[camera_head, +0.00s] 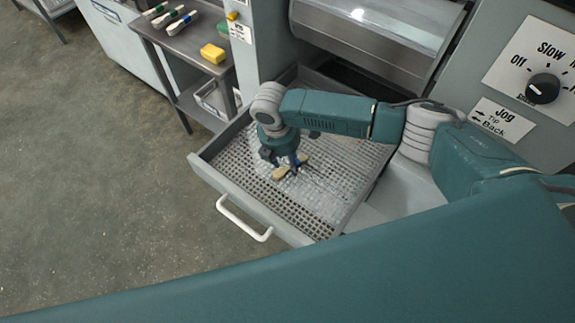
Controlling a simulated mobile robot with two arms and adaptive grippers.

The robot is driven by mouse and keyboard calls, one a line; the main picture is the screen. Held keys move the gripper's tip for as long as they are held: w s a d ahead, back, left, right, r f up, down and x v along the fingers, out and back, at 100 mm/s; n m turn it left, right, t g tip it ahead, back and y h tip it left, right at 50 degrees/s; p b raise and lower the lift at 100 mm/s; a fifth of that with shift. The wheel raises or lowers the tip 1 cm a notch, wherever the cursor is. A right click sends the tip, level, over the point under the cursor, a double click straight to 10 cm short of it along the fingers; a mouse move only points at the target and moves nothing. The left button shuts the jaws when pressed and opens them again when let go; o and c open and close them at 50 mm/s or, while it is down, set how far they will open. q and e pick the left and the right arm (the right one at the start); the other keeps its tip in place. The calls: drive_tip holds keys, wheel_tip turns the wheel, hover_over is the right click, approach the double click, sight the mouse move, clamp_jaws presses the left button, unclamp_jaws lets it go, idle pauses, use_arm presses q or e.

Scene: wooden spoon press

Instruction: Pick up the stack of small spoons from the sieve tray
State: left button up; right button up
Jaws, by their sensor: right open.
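The sieve tray (262,207) is a pulled-out drawer with a perforated grey bottom and a white handle on its front. A small tan wooden bundle (281,173), which looks like the small spoons, lies near the middle of the tray. My right gripper (285,168) points down into the tray right at the bundle, open, with its fingers around or just above it; I cannot tell which. The gripper and wrist hide part of the bundle. My left gripper is not in view.
The press drum (380,35) stands behind the tray. A dial panel (543,88) is at the right. The floor at left is clear.

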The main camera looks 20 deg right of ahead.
drive_tip(key=shift+f, duration=0.15)
drive_tip(key=shift+c, duration=0.3)
drive_tip(key=c, duration=0.9)
drive_tip(key=shift+c, duration=0.2)
